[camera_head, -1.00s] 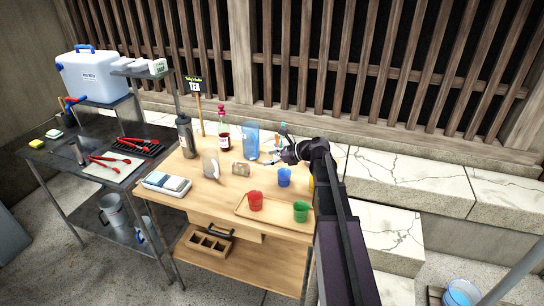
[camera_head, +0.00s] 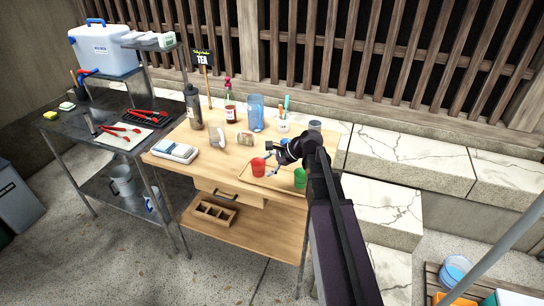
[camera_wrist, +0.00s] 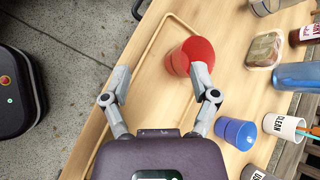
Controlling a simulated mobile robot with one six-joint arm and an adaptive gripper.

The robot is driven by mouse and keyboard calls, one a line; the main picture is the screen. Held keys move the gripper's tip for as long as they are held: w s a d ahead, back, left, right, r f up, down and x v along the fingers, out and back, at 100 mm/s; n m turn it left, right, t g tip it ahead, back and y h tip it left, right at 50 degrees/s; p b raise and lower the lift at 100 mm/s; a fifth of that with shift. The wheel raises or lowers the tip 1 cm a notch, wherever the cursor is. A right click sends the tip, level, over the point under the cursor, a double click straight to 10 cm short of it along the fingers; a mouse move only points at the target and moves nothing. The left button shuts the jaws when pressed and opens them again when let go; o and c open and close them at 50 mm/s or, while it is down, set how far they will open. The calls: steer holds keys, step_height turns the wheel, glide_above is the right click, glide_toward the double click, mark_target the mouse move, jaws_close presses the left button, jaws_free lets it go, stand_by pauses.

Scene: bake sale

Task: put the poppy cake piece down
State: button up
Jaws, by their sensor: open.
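My gripper (camera_head: 271,160) is open above the wooden tray (camera_wrist: 148,42), with nothing seen between its fingers in the wrist view (camera_wrist: 162,76). A red cup (camera_wrist: 192,56) stands on the tray by the right fingertip; I cannot tell whether they touch. It also shows in the head view (camera_head: 258,168). I see no piece that I can clearly name as the poppy cake piece. A small brownish packed item (camera_wrist: 265,49) lies on the table beyond the tray, also in the head view (camera_head: 245,139); I cannot tell what it is.
A green cup (camera_head: 300,178) stands at the tray's right end. A blue cup (camera_wrist: 236,132) is right of my gripper in the wrist view. A blue pitcher (camera_head: 256,114), a sauce bottle (camera_head: 230,113) and a dark bottle (camera_head: 193,108) stand at the back.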

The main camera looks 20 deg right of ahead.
steer(key=s+a+f+n+g+h+b, duration=0.1)
steer(key=s+f+n+g+h+b, duration=0.1)
steer(key=s+f+n, duration=0.4)
steer(key=s+a+f+n+g+h+b, duration=0.1)
steer(key=s+f+n+h+b, duration=0.3)
steer(key=s+n, duration=0.7)
step_height(320, 180, down, 3)
steer(key=shift+s+a+f+g+h+b, duration=0.15)
steer(key=shift+s+g+h+b, duration=0.2)
steer(key=shift+s+g+h, duration=0.6)
steer(key=shift+w+h, duration=0.25)
steer(key=shift+w, duration=0.15)
